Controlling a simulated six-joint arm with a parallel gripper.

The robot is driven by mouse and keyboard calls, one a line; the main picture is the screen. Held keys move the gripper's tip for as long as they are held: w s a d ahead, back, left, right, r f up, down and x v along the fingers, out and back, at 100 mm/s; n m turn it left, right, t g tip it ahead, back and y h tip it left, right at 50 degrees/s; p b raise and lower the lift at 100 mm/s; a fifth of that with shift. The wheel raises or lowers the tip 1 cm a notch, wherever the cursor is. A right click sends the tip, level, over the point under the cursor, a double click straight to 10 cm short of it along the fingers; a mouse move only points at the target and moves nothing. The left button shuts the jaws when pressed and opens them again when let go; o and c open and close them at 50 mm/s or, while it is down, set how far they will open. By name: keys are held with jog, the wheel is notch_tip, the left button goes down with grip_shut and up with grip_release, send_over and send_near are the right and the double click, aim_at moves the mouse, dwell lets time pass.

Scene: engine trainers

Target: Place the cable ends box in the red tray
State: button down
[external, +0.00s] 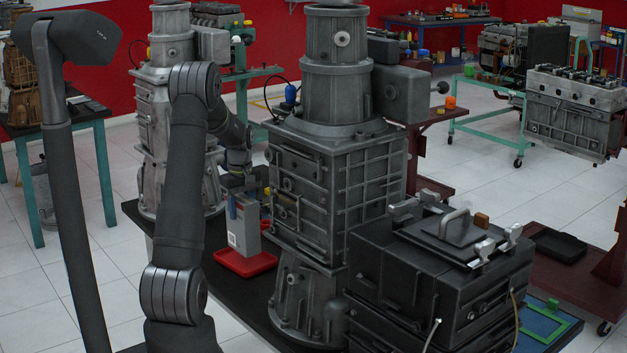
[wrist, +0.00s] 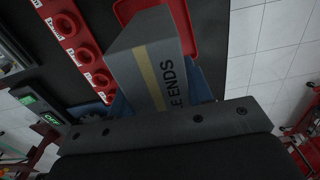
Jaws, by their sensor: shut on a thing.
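The cable ends box (external: 244,225) is a grey upright carton with a pale label. In the wrist view the box (wrist: 152,62) shows a yellow stripe and the letters "E ENDS". My gripper (external: 240,196) is shut on it, with blue fingers on either side in the wrist view (wrist: 160,100). The red tray (external: 258,266) lies on the dark bench, and the box hangs over or stands at its left part. I cannot tell whether the box touches the tray. In the wrist view a piece of the red tray (wrist: 188,20) shows behind the box.
A large grey engine trainer (external: 335,190) stands close to the right of the tray, and another (external: 160,120) stands behind to the left. A red strip with round holes (wrist: 82,45) lies left of the box in the wrist view. The dark bench (external: 215,232) has little free room.

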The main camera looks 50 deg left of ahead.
jog(key=shift+f, duration=2)
jog(key=c, duration=0.7)
grip_release()
notch_tip(320, 180, up, 12)
jog(key=shift+r, duration=0.15)
jog(key=shift+f, duration=4.4)
